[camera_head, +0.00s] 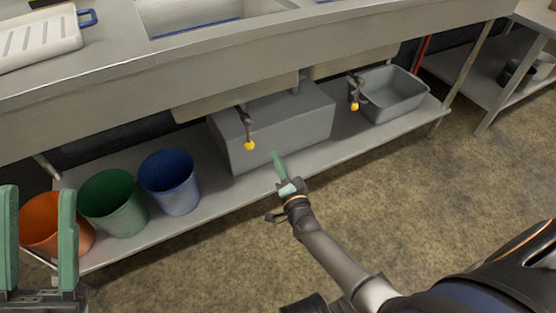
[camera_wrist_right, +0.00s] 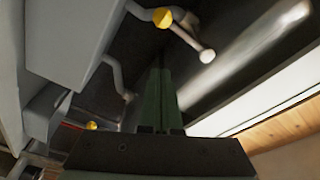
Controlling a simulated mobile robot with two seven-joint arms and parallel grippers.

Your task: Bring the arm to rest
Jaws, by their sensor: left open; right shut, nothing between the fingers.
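My right arm reaches in from the lower right in the head view. Its gripper (camera_head: 279,168) has green fingers, is shut and empty, and appears in front of the lower shelf near the grey box. The right wrist view shows the same gripper (camera_wrist_right: 160,85) with its two green fingers together and nothing between them. My left gripper (camera_head: 37,235) is at the lower left edge of the head view, with its two green fingers wide apart and nothing seen between them. It overlaps the orange bucket in the picture; how far it is from the bucket I cannot tell.
The steel sink counter (camera_head: 270,45) runs above a lower shelf (camera_head: 230,197). Orange (camera_head: 55,222), green (camera_head: 114,205) and blue (camera_head: 170,180) buckets, a grey box (camera_head: 285,128) and a grey tub (camera_head: 393,97) stand there. Two yellow-tipped valves (camera_head: 249,143) (camera_head: 354,104) hang below the counter. Open floor lies right.

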